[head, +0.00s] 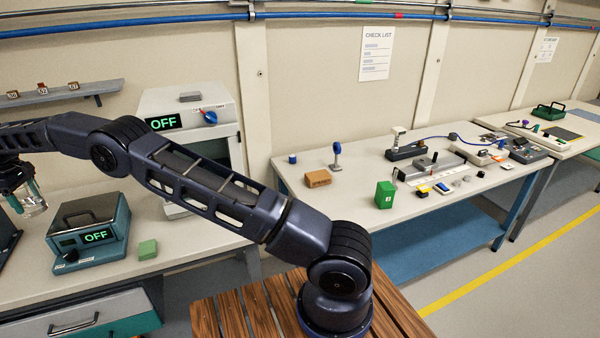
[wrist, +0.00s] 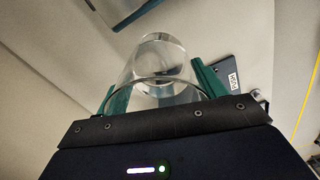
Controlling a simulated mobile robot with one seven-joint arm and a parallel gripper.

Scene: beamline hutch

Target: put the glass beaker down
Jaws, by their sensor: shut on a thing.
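The glass beaker (head: 34,203) is clear and sits at the far left of the head view, between the green fingers of my gripper (head: 22,198). In the wrist view the beaker (wrist: 160,65) shows between the two green fingers of my gripper (wrist: 160,92), which is shut on it. The beaker is over or near the left bench; I cannot tell whether its base touches the surface.
A teal device (head: 90,232) reading OFF stands right of the beaker, with a green block (head: 147,250) beside it. A white unit (head: 188,112) with an OFF display stands behind. The right bench (head: 340,215) carries several small items. A shelf (head: 60,94) hangs on the wall.

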